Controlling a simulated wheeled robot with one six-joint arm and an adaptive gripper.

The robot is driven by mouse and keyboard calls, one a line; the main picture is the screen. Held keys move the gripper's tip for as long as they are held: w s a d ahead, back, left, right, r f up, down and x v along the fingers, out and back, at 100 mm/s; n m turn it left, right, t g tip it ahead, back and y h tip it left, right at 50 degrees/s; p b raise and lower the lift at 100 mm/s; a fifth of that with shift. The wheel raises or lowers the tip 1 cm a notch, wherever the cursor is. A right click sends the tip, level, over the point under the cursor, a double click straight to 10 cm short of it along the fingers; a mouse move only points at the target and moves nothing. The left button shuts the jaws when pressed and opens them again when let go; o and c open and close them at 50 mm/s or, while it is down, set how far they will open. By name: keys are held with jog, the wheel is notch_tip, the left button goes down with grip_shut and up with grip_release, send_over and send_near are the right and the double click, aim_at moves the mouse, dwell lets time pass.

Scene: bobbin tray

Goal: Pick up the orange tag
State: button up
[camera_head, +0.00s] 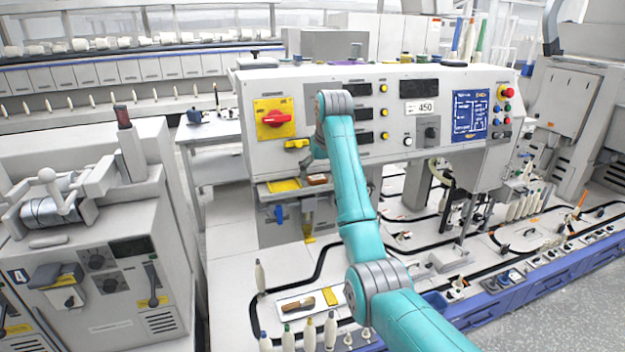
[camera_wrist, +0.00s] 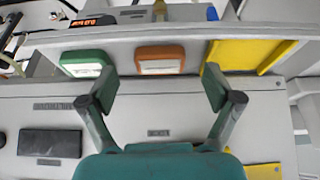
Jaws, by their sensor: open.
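The orange tag (camera_wrist: 160,60), a block with an orange rim and a pale face, sits on a light grey ledge in the wrist view, between a green tag (camera_wrist: 88,63) and a yellow tray (camera_wrist: 235,54). My gripper (camera_wrist: 158,86) is open and empty, its two fingers spread either side of the orange tag's line and apart from it. In the head view a small orange-brown block (camera_head: 318,179), apparently the same tag, lies on the ledge under the control panel. There my arm reaches up to the panel, and I cannot make out the fingers.
The control panel (camera_head: 390,110) with knobs and lamps stands directly above the ledge. The yellow tray (camera_head: 283,185) lies beside the tag. Bobbins (camera_head: 309,335) and a wooden-handled tool (camera_head: 297,303) are on the bench below.

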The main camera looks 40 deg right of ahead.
jog(key=shift+x, duration=0.9)
jog(key=c, duration=1)
